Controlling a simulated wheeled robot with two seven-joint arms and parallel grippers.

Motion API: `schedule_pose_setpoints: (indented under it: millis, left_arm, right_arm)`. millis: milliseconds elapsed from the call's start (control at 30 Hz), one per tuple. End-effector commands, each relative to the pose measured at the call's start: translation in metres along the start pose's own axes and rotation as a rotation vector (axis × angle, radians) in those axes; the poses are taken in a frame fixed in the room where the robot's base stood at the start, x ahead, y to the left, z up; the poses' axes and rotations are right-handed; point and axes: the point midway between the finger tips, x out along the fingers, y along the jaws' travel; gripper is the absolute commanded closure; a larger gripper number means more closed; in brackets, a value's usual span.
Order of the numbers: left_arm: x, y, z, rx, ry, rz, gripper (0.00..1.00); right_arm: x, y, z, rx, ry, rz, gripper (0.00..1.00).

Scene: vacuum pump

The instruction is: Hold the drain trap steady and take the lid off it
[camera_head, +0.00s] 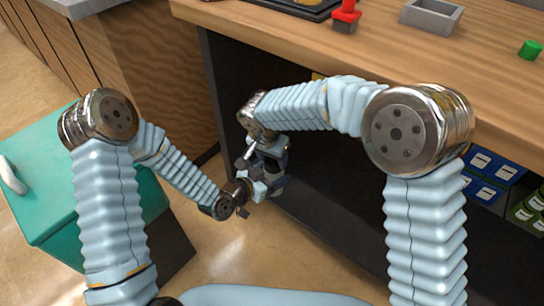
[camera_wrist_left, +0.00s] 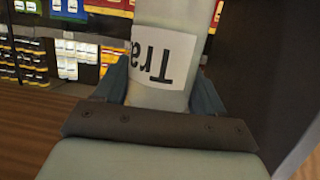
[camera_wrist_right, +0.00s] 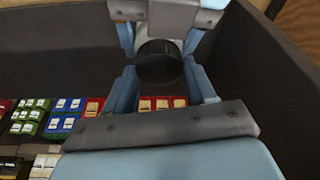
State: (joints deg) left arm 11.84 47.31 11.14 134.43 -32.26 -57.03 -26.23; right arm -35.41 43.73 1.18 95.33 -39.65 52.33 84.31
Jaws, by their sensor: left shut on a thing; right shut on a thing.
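The drain trap (camera_wrist_left: 160,97) is a pale cylinder with a white label reading "Tra", upside down in the left wrist view. My left gripper (camera_wrist_left: 158,80) is shut on its body, one finger on each side. The round black lid (camera_wrist_right: 160,62) shows in the right wrist view between the fingers of my right gripper (camera_wrist_right: 163,82), which is shut on it. Beyond the lid are my left gripper and a pale part of the trap. I cannot tell whether the lid is still seated. In the head view both grippers meet before the dark bench opening, mostly hiding the trap.
The wooden bench top (camera_head: 300,45) carries a red item (camera_head: 346,14), a grey tray (camera_head: 432,16) and a green cylinder (camera_head: 531,49). Coloured boxes (camera_head: 487,172) fill the shelf below at right. A teal case (camera_head: 40,190) stands at left. Dark panels (camera_wrist_right: 265,80) flank the grippers.

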Motion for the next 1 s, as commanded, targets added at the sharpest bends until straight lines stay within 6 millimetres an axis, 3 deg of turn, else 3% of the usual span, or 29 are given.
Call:
schedule_pose_setpoints:
  millis: [67, 100, 233, 833, 1000]
  left_arm:
    - [0.0, 0.011, -0.001, 0.007, 0.0, 0.028, 1.0]
    - [0.0, 0.011, -0.001, 0.007, 0.0, 0.028, 1.0]
    - [0.0, 0.01, -0.001, 0.006, 0.0, 0.025, 1.0]
    - [0.0, 0.004, -0.001, 0.003, 0.001, 0.011, 1.0]
    - [0.0, 0.004, -0.001, 0.003, 0.001, 0.01, 1.0]
  right_arm:
    - [-0.003, -0.006, -0.002, 0.0, 0.008, -0.023, 0.81]
    - [-0.003, -0.007, -0.002, 0.0, 0.008, -0.023, 0.4]
    - [-0.003, -0.007, -0.001, 0.0, 0.006, -0.022, 0.2]
    - [-0.002, -0.004, 0.0, 0.003, 0.002, -0.013, 0.19]
    - [-0.017, -0.004, -0.004, 0.005, 0.003, -0.014, 0.19]
